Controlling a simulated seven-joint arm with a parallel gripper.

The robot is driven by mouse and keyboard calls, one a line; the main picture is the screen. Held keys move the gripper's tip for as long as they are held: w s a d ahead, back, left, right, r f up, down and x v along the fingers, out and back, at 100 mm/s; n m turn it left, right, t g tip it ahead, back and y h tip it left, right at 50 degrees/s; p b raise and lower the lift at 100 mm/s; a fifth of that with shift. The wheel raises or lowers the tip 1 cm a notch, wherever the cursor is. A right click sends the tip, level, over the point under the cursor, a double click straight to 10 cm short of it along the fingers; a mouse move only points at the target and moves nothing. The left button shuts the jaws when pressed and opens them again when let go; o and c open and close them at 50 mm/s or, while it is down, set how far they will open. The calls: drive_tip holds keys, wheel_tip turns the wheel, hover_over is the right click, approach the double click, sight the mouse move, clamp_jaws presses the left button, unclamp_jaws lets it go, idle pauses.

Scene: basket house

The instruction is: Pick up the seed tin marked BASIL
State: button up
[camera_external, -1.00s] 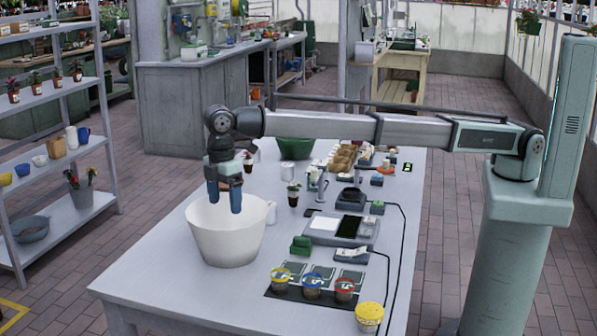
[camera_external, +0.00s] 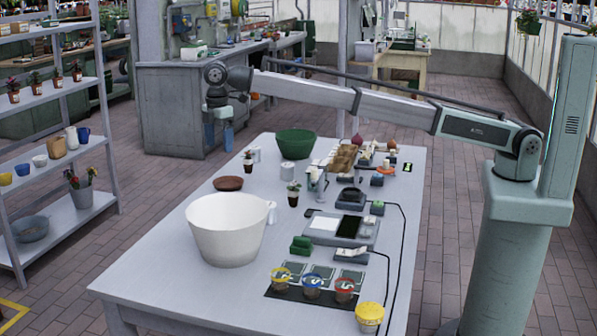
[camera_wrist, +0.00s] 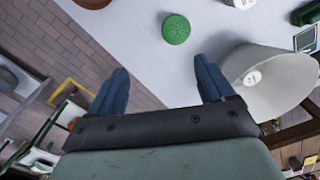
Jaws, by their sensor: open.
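I cannot make out a tin with a readable BASIL label in either view. Three small pots with yellow, blue and red rims (camera_external: 312,290) stand on a dark mat at the near end of the table; any marks are too small to read. My gripper (camera_external: 218,135) is high up, near the table's far left, apart from everything. In the wrist view my gripper (camera_wrist: 161,66) has its blue fingers wide apart with nothing between them. A small round green thing (camera_wrist: 176,29) lies beyond the fingertips; I cannot tell what it is.
A large white bowl (camera_external: 226,232) stands at the table's left, and a white bowl (camera_wrist: 268,85) shows in the wrist view. A brown dish (camera_external: 228,184), a green bowl (camera_external: 296,144), a potted seedling (camera_external: 293,194) and a yellow-lidded tub (camera_external: 370,315) are also on the table.

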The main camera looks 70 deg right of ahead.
drive_tip(key=w+d, duration=0.2)
drive_tip(key=d, duration=0.9)
drive_tip(key=w+d, duration=0.3)
drive_tip(key=d, duration=0.8)
hover_over(255, 147)
wheel_tip(255, 147, down, 4)
wheel_tip(255, 147, down, 15)
drive_tip(key=shift+a+r, duration=0.1)
drive_tip(key=shift+a, duration=0.05)
drive_tip(key=c, duration=1.1)
